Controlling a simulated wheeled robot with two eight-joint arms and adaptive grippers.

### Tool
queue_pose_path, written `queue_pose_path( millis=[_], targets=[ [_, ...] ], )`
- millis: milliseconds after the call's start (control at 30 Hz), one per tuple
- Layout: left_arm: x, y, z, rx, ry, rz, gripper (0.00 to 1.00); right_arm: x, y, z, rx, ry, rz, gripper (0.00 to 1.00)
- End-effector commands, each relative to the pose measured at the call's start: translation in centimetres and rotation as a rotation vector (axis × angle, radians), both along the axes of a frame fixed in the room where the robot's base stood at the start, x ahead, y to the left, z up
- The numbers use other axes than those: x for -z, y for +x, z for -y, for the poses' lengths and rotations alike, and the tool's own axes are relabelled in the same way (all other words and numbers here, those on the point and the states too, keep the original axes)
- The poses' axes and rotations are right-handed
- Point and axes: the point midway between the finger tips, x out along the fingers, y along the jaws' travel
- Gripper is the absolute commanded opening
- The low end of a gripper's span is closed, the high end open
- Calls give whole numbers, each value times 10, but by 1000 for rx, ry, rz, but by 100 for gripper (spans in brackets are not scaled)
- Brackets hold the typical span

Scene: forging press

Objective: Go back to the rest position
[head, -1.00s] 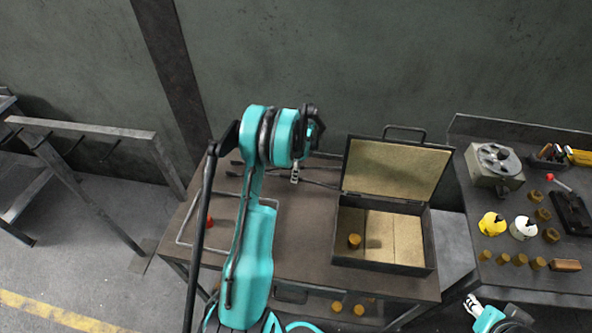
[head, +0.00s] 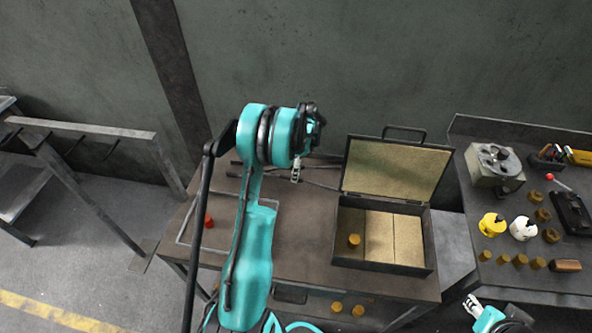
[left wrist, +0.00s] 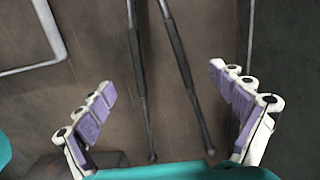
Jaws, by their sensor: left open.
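My left gripper (head: 297,172) hangs at the end of my bent left arm, above the brown table, left of the open case. In the left wrist view it (left wrist: 161,77) is open and empty, its two pad-lined fingers spread wide. Two long dark rods (left wrist: 180,60), like tong handles, lie on the table below, seen between the fingers. My right gripper (head: 472,304) shows only as small white fingers at the lower right, in front of the right bench. Whether it is open or shut is not clear.
An open case (head: 384,266) holds one brass cylinder (head: 354,240) in its left compartment. A red object (head: 208,221) lies at the table's left. The right bench (head: 500,284) carries several brass pieces and a grey chuck (head: 494,165). A metal rail (head: 90,128) stands left.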

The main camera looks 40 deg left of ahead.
Motion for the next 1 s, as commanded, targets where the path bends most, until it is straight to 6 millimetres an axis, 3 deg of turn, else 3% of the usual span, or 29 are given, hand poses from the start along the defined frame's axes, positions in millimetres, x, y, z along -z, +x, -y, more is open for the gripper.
queue_pose_path(
  millis=[200,400,567,833,1000],
  targets=[
    [-50,3,5,0,0,0,95,0,0,0,0,0,0,40],
    [-85,6,8,0,0,0,95,0,0,0,0,0,0,40],
    [-98,7,10,0,0,0,95,0,0,0,0,0,0,40],
    [-102,6,12,-5,2,4,95,0,0,0,0,0,0,40],
    [-126,1,37,-66,16,57,95,3,0,0,0,0,0,40]
  ],
)
